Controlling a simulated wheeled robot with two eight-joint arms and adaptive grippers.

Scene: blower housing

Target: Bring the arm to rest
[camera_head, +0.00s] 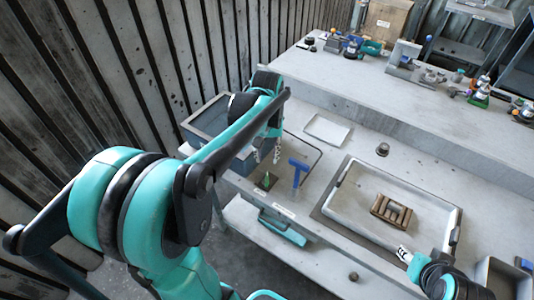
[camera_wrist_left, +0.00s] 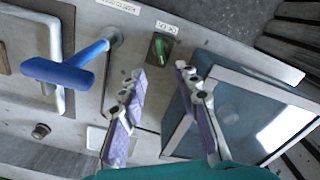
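My left arm reaches in from the left in the head view. Its gripper (camera_head: 267,152) hangs over the bench beside a grey open bin (camera_head: 208,122). In the left wrist view the two purple-padded fingers of the left gripper (camera_wrist_left: 162,78) are apart with nothing between them. My right gripper (camera_head: 404,254) shows only partly at the lower right, by the front edge of a white tray (camera_head: 335,203); its finger gap is not clear.
A blue T-handled tool (camera_head: 298,168) and a green item (camera_head: 266,181) stand near the left gripper. A brown slotted part (camera_head: 392,211) lies in the white tray. A flat pale plate (camera_head: 327,130) lies behind. Several small items line the raised back shelf (camera_head: 400,95).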

